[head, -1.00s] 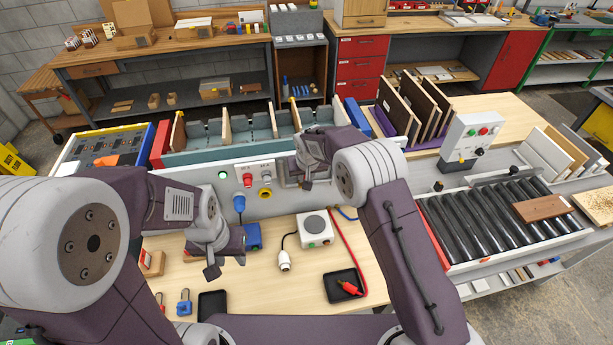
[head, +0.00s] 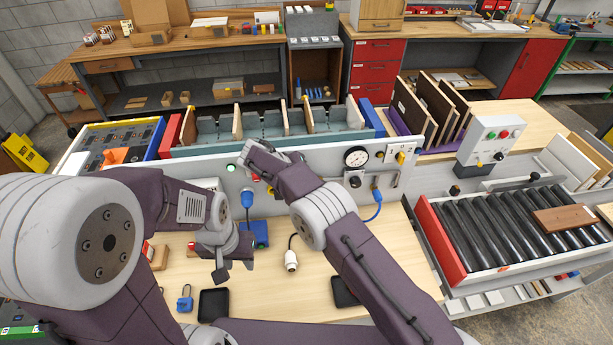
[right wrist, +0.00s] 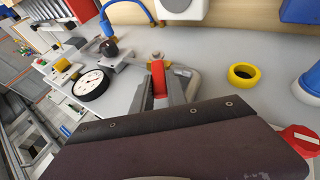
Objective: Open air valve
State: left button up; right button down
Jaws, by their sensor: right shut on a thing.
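My right gripper (right wrist: 160,92) is shut on this lever, with a grey finger on each side. In the head view my right gripper (head: 264,160) is at the panel (head: 325,172), and its arm hides the lever. My left gripper (head: 221,268) hangs over the wooden bench top, apart from the panel. Its fingers are seen at an angle that does not show their gap.
A gauge (head: 356,156) and a yellow-handled fitting (head: 401,158) are on the panel to the right. A white plug (head: 291,260), black tray (head: 213,305) and blue padlock (head: 184,304) lie on the bench.

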jog(key=shift+a, duration=0.1)
jog(key=shift+f, duration=0.1)
dwell(0.3)
jog(key=c, duration=1.3)
grip_release()
